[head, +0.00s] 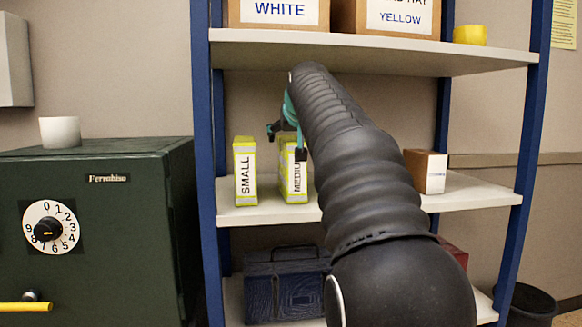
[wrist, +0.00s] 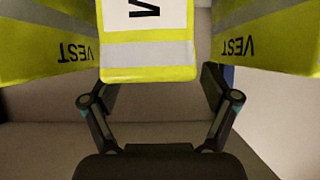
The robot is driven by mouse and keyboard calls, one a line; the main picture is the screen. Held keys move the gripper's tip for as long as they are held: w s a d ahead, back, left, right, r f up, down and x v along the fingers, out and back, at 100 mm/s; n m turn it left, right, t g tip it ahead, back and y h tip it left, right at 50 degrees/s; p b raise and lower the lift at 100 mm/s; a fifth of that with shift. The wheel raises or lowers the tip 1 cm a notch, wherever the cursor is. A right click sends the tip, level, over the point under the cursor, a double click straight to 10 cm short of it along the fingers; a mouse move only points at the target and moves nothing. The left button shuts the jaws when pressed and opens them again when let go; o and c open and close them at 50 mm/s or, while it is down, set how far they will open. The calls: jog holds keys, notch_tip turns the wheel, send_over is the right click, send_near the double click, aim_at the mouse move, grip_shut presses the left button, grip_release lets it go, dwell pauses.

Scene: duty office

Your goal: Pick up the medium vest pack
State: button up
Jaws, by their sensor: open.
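The medium vest pack (head: 287,185), yellow-green with a white label reading "MEDIU", stands upright on the middle shelf, partly hidden by my arm. In the wrist view a pack with a white label (wrist: 150,55) is central, its label cut off by the frame edge. My gripper (head: 287,143) is at the upper front of the medium pack in the head view. In the wrist view its open fingers (wrist: 158,90) lie to either side of the central pack, with nothing held. I cannot tell whether they touch it.
The small vest pack (head: 245,172) stands just left of the medium one. The wrist view shows VEST packs on the left (wrist: 40,45) and right (wrist: 268,40). A brown box (head: 425,171) stands farther right. The upper shelf (head: 375,52) overhangs. A green safe (head: 110,225) stands left.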

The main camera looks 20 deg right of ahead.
aim_at(291, 138)
jog(key=x, duration=0.4)
jog(key=shift+w+d+r, duration=0.1)
jog(key=shift+d, duration=0.2)
grip_shut()
jog(key=shift+r, duration=0.1)
